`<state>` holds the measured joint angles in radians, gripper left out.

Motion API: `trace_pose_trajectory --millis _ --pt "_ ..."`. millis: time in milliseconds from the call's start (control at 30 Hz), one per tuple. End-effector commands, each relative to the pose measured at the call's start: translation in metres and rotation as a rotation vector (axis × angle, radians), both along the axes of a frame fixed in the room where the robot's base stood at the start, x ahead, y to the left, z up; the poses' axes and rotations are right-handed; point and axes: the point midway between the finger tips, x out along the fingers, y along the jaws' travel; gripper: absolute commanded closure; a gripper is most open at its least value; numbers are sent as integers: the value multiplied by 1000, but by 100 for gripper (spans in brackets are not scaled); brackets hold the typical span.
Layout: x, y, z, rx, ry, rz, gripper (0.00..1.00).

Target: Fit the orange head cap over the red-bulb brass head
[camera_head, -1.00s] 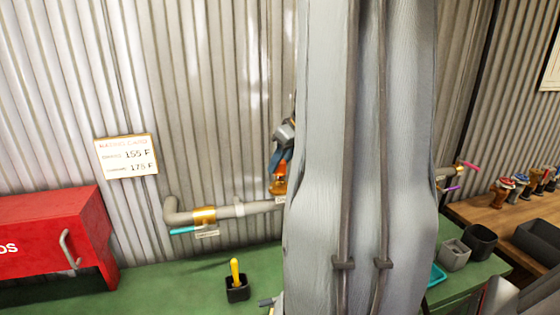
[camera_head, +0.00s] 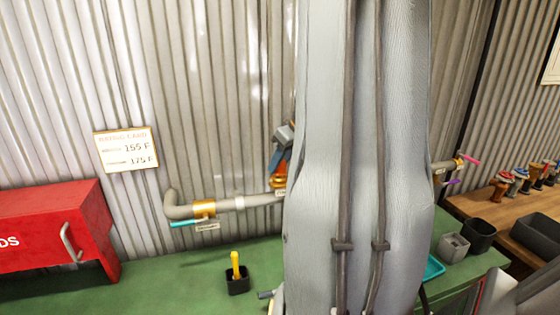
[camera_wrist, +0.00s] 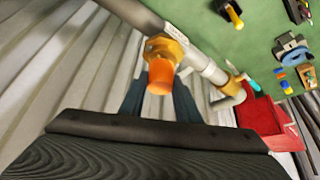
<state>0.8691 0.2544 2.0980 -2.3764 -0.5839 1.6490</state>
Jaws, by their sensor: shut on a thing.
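My gripper (camera_head: 280,158) shows at the left edge of my arm in the head view, its blue-grey fingers pointing down to the pipe. It is shut on the orange head cap (camera_wrist: 160,78), which sits between the fingertips in the wrist view. The cap lines up with a brass head (camera_wrist: 170,48) on the grey pipe and overlaps it in the picture. In the head view the orange cap (camera_head: 279,181) is just above the pipe, partly hidden by my arm. The red bulb is not visible. I cannot tell whether the cap touches or surrounds the head.
The grey pipe (camera_head: 240,203) runs along the corrugated wall, with a brass collar (camera_head: 204,209) and a teal handle further left. A red box (camera_head: 50,235) and a black cup with a yellow tool (camera_head: 237,284) stand on the green bench. My arm blocks the middle.

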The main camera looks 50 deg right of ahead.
Motion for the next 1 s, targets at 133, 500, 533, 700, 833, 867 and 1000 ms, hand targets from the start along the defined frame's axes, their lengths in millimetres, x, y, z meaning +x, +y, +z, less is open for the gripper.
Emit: trace_pose_trajectory --millis 133,500,533,700,833,867,1000 --pt "0 0 -3 0 0 -1 91" --pt "0 0 -4 0 0 0 49" --pt "0 0 -4 0 0 0 49" --pt "-3 -1 1 -2 -1 -1 49" --pt "-11 -1 16 -3 -3 -2 49" --pt "-14 -1 21 -4 -2 -1 49" --pt "-25 -2 41 -4 -2 -1 49"
